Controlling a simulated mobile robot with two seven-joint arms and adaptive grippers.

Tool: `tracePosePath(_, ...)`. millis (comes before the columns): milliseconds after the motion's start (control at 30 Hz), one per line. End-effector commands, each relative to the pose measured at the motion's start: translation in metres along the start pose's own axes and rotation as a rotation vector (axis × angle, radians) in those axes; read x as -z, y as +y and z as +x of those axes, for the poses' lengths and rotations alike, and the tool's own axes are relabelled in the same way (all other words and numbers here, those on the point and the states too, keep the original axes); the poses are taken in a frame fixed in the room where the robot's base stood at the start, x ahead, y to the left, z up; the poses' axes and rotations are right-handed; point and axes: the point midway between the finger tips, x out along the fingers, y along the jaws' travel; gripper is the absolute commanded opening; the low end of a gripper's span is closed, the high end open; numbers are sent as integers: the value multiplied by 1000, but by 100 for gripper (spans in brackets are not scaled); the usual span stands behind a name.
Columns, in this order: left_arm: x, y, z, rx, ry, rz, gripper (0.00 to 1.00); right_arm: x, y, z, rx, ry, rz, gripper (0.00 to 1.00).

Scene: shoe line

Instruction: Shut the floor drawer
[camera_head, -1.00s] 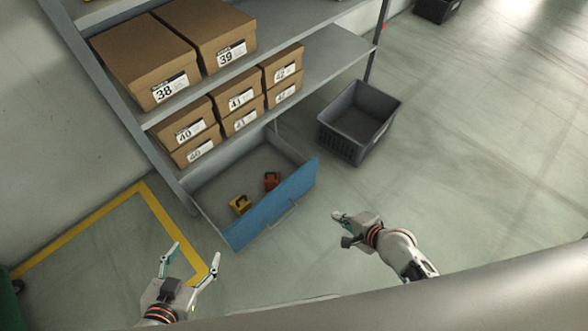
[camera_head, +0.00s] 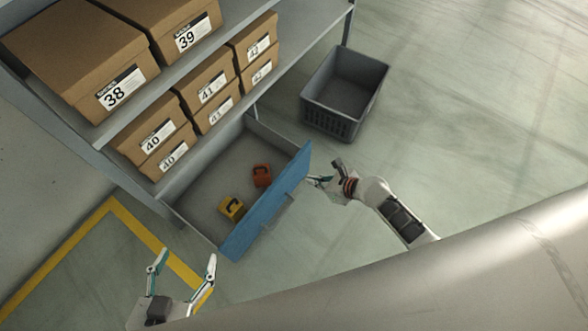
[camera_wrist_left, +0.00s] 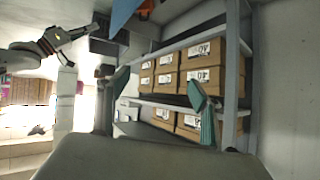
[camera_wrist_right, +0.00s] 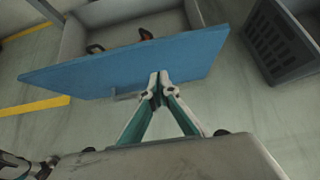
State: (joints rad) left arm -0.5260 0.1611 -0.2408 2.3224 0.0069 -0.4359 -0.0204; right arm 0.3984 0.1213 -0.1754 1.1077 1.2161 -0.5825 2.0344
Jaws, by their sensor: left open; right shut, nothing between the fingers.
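The floor drawer, with a blue front panel (camera_head: 268,205) and grey walls, stands pulled out at the bottom of the shelf. A yellow item (camera_head: 231,207) and an orange-red item (camera_head: 262,175) lie inside it. My right gripper (camera_head: 312,181) is shut and empty, close to the right end of the blue front. In the right wrist view its fingertips (camera_wrist_right: 158,82) overlap the lower part of the blue front (camera_wrist_right: 130,66), near the handle (camera_wrist_right: 127,96); I cannot tell whether they touch. My left gripper (camera_head: 184,262) is open and empty above the floor, left of the drawer.
Several brown shoe boxes (camera_head: 205,92) stand on the grey shelf (camera_head: 140,117) above the drawer. A grey crate (camera_head: 330,123) stands on the floor right of the drawer. Yellow tape (camera_head: 130,222) marks the floor at left. Floor in front of the drawer is clear.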

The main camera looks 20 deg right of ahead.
Motion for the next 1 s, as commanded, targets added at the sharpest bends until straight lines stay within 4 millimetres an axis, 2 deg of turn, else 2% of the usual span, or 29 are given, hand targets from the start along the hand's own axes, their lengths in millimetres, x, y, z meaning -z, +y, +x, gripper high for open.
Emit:
tracePosePath(33,-7,7,3,-11,-5,-19,65,14,6,14,-8,13,8,0)
tracePosePath(200,8,18,7,-29,36,-65,65,13,5,44,-6,12,7,0)
tracePosePath(300,15,18,7,-30,52,-72,65,-6,2,54,-2,3,2,0)
tracePosePath(400,19,19,8,-31,62,-79,65,-16,1,62,-1,2,0,0)
tracePosePath(600,22,20,8,-34,70,-86,65,-25,0,70,0,1,-1,0)
tracePosePath(1000,23,20,8,-33,72,-87,65,-27,0,70,1,0,-1,0)
